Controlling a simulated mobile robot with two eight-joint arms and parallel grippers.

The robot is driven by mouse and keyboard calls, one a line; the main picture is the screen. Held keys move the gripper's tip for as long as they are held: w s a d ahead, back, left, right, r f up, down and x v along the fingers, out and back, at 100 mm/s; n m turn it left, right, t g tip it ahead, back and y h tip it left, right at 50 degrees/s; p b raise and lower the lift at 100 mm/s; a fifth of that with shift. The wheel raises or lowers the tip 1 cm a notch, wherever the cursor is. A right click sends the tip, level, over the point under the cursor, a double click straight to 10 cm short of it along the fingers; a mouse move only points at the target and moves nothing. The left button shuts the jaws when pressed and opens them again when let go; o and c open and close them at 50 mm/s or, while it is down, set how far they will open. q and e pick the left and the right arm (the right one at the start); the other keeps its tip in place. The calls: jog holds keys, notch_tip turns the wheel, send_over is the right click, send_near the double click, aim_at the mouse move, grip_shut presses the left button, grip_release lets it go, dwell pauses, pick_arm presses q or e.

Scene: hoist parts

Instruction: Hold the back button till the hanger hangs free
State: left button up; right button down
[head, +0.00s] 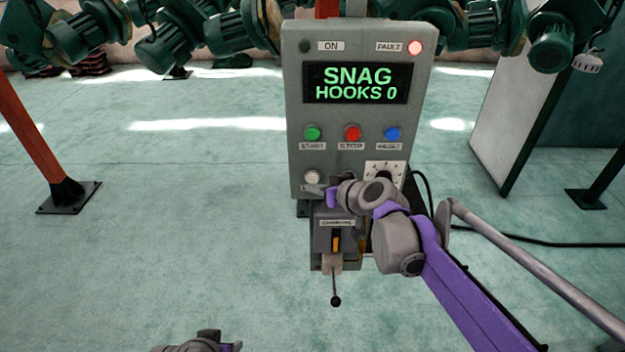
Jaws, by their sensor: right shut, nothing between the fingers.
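A grey control box (294,110) stands upright in the middle of the head view. Its display (357,83) reads "SNAG HOOKS 0". A white button (312,177) sits at its lower left; my gripper hides any label below it, so I cannot read whether it is the back button. My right gripper (316,190) is shut and empty, its tips at the lower edge of this button. I cannot tell if they press it. My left gripper (205,344) shows only in part at the bottom edge. I cannot make out the hanger.
Green, red (352,133) and blue (392,133) buttons and a dial (385,170) are nearby. A lever (335,299) hangs below. Green machinery (170,45) lines the back.

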jog(key=shift+w, duration=0.1)
dwell(0.6)
pick_arm(q)
jog(key=shift+w+r, duration=0.15)
jog(key=shift+r, duration=0.05)
pick_arm(e)
jog(key=shift+w, duration=0.4)
